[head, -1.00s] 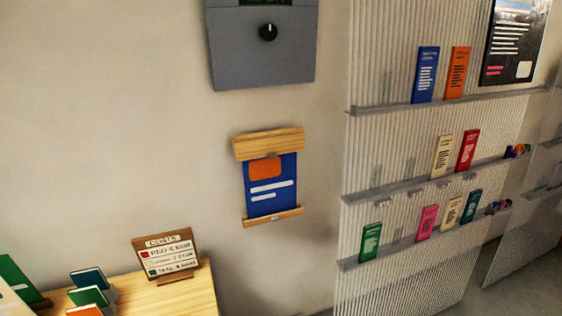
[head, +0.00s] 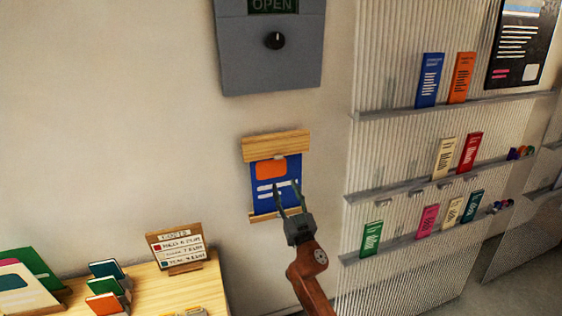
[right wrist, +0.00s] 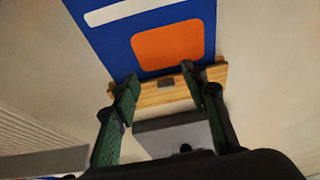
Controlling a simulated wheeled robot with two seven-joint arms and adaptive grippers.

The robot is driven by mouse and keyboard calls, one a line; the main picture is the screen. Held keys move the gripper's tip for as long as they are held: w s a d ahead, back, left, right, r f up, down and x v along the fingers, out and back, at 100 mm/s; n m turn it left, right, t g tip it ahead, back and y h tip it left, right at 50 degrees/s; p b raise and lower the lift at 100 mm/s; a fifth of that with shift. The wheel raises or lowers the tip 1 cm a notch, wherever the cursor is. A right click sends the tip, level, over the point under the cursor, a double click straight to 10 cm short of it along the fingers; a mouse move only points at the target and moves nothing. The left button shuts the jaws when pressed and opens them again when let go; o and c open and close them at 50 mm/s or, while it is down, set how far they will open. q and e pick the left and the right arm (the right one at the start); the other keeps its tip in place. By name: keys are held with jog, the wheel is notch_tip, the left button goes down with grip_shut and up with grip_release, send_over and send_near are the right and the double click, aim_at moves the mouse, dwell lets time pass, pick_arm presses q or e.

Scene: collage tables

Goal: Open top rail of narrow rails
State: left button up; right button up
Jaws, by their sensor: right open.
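The narrow rails hang on the wall, a wooden top rail (head: 278,144) and a wooden bottom rail (head: 260,217), with a blue poster (head: 262,187) between them. The poster has an orange block and white bars. My right gripper (head: 287,184) is open and empty, in front of the poster's lower right part in the head view. In the right wrist view the top rail (right wrist: 150,92) appears beyond the open fingers, with a small dark clip (right wrist: 166,82) at its middle between them. I cannot tell any contact. My left gripper is out of view.
A grey box (head: 268,65) with a black knob is on the wall above the rails. A ribbed panel with shelves (head: 430,188) of booklets stands to the right. A wooden table (head: 200,288) with a sign and cards is at lower left.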

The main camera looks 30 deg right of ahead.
send_near(279, 159)
jog(key=w, duration=0.1)
jog(key=shift+t+h, duration=0.3)
jog(key=shift+t, duration=0.2)
jog(key=x, duration=0.3)
jog(key=p+x, duration=0.1)
jog(key=x, duration=0.2)
jog(key=shift+d+f, duration=0.15)
jog(key=shift+f, duration=0.05)
jog(key=shift+x, duration=0.85)
jog(key=shift+f, duration=0.15)
jog(key=shift+c, duration=0.3)
grip_shut()
